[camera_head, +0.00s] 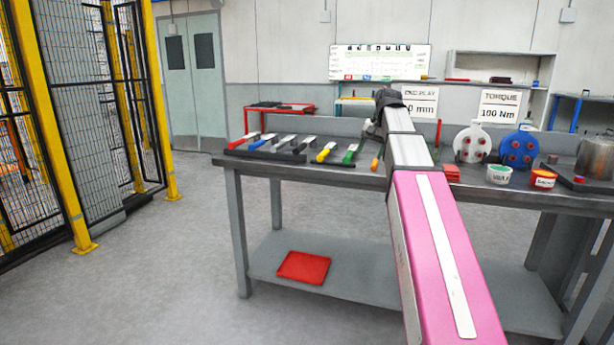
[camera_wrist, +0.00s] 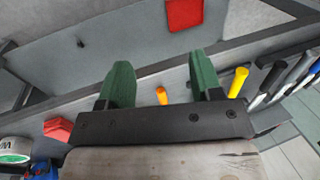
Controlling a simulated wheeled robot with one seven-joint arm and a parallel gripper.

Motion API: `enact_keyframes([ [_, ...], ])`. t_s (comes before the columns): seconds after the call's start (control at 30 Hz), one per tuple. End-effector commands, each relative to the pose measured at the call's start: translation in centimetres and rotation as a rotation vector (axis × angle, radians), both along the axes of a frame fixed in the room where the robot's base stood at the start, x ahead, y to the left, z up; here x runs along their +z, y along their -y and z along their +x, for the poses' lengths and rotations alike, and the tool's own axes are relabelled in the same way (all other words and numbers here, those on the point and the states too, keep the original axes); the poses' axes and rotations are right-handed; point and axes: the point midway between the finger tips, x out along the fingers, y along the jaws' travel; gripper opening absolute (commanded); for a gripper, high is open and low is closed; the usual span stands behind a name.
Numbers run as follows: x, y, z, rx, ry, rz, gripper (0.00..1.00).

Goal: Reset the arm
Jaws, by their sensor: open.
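My arm reaches out over the grey workbench (camera_head: 330,178) in the head view, and its far end hides most of the gripper there. In the wrist view my gripper (camera_wrist: 160,85) shows two green fingers standing well apart. The gap between them holds nothing. An orange-handled piece (camera_wrist: 162,96) lies on the bench beyond and below the gap, apart from the fingers. A yellow handle (camera_wrist: 238,82) shows just right of the right finger; I cannot tell how close it is.
Several coloured-handle tools (camera_head: 290,148) lie in a row on the bench's left. A white disc (camera_head: 472,144), a blue disc (camera_head: 517,149), small tubs (camera_head: 499,174) and a metal cylinder (camera_head: 595,157) stand at right. A red mat (camera_head: 303,267) lies on the lower shelf. Yellow-posted fencing (camera_head: 52,125) stands left; floor between is clear.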

Motion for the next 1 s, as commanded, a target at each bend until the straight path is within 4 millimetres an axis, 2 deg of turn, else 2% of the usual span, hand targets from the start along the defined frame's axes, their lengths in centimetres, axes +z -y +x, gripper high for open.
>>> enact_keyframes([
  [0.37,-3.4,-0.2,-0.2,0.008,-0.004,-0.012,0.59],
  [0.57,-6.6,-0.5,-0.6,0.018,-0.007,-0.023,0.59],
  [0.77,-11.3,-0.7,-1.4,0.033,-0.011,-0.043,0.59],
  [1.0,-20.2,-1.3,-3.7,0.071,-0.020,-0.084,0.59],
])
